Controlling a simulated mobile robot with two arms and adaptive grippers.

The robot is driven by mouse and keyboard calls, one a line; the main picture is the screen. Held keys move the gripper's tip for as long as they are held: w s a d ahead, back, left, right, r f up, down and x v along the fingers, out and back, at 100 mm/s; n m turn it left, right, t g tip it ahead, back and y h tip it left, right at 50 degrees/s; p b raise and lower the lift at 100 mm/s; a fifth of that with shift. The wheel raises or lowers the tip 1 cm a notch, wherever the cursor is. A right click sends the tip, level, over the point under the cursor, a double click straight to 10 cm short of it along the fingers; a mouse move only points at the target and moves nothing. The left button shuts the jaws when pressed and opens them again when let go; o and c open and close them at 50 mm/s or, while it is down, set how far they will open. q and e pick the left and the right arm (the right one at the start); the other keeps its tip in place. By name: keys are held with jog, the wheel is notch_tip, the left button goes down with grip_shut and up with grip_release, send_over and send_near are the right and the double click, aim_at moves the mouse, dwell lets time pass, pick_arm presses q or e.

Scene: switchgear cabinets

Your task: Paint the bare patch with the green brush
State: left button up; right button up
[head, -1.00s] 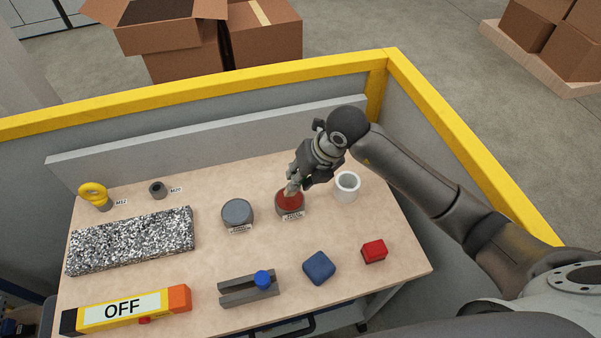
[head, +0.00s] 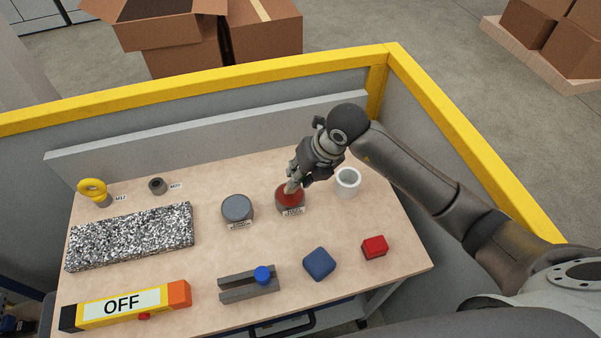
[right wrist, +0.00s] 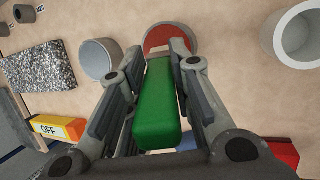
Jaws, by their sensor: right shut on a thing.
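My right gripper (head: 293,182) is over the pot with a red top (head: 290,198), on the table's back right half. In the right wrist view, its fingers (right wrist: 158,58) are shut on the green brush (right wrist: 158,108), a thick green block-like handle. The brush's far end points to the red-topped pot (right wrist: 170,38); whether it touches the red surface is hidden. A grey-topped pot (head: 237,208) stands to the left. I cannot make out a bare patch for certain. My left gripper is not in view.
A speckled slab (head: 130,237), an OFF bar (head: 125,304), a grey slotted block with a blue knob (head: 262,275), a blue block (head: 319,264), a red block (head: 375,247) and a white cup (head: 347,182) stand on the table. A yellow-topped wall (head: 240,75) encloses the back.

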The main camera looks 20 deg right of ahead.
jog(key=shift+f+b, duration=0.45)
jog(key=shift+f, duration=0.1)
dwell(1.4)
jog(key=shift+r+p, duration=2.35)
jog(key=shift+r, duration=1.25)
